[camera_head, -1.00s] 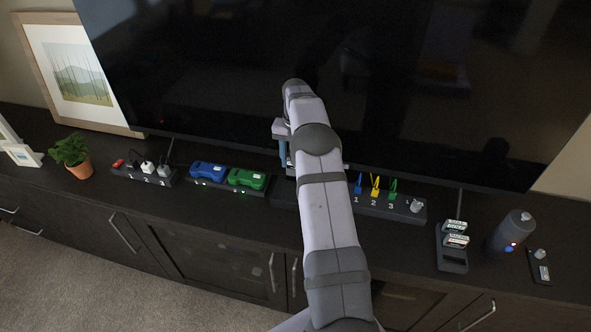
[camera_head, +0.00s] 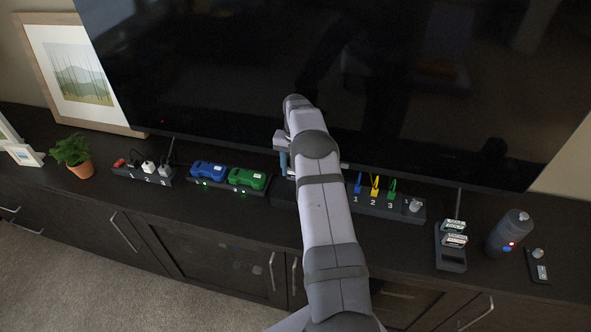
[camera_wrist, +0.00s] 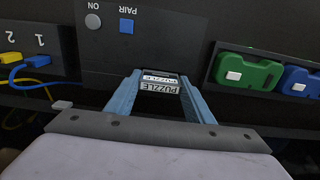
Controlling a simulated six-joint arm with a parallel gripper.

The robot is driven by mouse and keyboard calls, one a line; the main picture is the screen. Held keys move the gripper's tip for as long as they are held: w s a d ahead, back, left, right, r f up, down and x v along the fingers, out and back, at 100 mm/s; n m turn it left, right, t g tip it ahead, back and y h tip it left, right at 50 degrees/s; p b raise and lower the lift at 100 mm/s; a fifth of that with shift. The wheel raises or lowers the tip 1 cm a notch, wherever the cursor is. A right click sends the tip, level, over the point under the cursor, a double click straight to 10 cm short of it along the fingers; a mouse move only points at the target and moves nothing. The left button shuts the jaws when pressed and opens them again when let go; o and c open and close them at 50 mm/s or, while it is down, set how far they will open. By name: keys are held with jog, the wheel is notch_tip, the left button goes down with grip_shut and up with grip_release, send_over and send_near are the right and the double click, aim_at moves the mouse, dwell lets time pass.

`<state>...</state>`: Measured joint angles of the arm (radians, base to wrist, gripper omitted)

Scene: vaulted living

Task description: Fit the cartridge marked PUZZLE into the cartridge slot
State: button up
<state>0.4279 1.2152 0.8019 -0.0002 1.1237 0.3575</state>
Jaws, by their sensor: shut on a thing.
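The cartridge marked PUZZLE (camera_wrist: 160,86) is between the two blue fingers of my gripper (camera_wrist: 161,98) in the wrist view, its white label facing the camera and its letters upside down. My gripper is shut on it, at the dark console (camera_wrist: 180,38) with a blue PAIR button and a grey ON button. The cartridge slot is hidden behind the cartridge and fingers, so I cannot tell how deep the cartridge sits. In the head view my arm covers most of the gripper and the cartridge; one blue finger (camera_head: 283,160) shows over the console (camera_head: 285,191).
Green (camera_head: 247,179) and blue (camera_head: 208,171) controllers sit in a dock left of the console. Coloured plugs (camera_head: 375,186) stand to its right. A rack of labelled cartridges (camera_head: 453,257), a grey cylinder (camera_head: 508,235) and a television (camera_head: 430,90) are close by.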

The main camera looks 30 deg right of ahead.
jog(key=o, duration=1)
notch_tip(320, 180, up, 12)
jog(key=shift+r+b, duration=0.1)
jog(key=shift+b, duration=0.8)
